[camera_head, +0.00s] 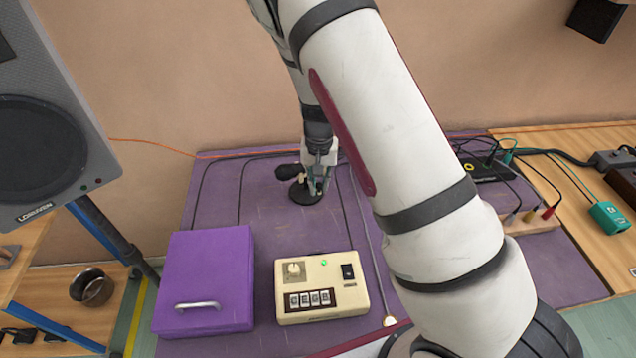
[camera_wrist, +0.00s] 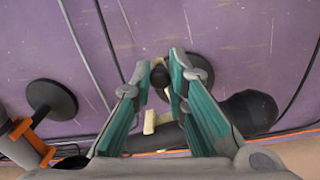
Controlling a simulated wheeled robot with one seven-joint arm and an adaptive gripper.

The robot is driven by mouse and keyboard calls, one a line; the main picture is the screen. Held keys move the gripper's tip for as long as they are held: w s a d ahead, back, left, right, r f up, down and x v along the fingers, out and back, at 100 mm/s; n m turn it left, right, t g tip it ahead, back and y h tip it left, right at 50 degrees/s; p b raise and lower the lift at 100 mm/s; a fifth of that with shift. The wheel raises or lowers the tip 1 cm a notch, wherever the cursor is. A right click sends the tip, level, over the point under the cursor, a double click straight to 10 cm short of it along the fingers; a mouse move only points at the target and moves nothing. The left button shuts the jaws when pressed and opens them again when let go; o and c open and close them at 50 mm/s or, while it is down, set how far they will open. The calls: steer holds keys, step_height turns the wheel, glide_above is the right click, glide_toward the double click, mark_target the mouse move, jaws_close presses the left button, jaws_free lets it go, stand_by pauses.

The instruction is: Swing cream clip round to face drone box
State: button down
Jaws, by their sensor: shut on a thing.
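The cream clip (camera_wrist: 150,122) shows in the wrist view as small pale pieces between and below my fingers, beside a dark microphone-like body (camera_wrist: 250,110). Its round black base (camera_wrist: 188,68) stands on the purple table; the base also shows in the head view (camera_head: 303,195). My gripper (camera_wrist: 162,72) points down over it, its teal fingers closed about a dark knob and part of the clip; in the head view my gripper (camera_head: 318,182) hides most of the clip. The cream box with a knob and green light (camera_head: 320,287), apparently the drone box, sits nearer the front.
A purple lidded box (camera_head: 205,280) stands left of the cream box. Another black disc (camera_wrist: 50,98) lies beside an orange-banded stand (camera_wrist: 32,135) in the wrist view. Cables cross the table. A speaker (camera_head: 45,120) rises at left.

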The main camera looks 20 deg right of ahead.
steer(key=shift+w+d+n+b, duration=1.05)
steer(key=shift+w+n, duration=0.2)
steer(key=shift+n, duration=1.3)
steer(key=shift+w+d+n+b, duration=1)
steer(key=shift+w+n, duration=0.2)
steer(key=shift+n, duration=1.4)
steer(key=shift+w+d+n+b, duration=1.05)
steer(key=shift+w+n, duration=0.2)
steer(key=shift+n, duration=1.3)
steer(key=shift+w, duration=0.1)
steer(key=c, duration=1.6)
jaws_free()
steer(key=shift+o, duration=0.2)
step_height(320, 180, up, 12)
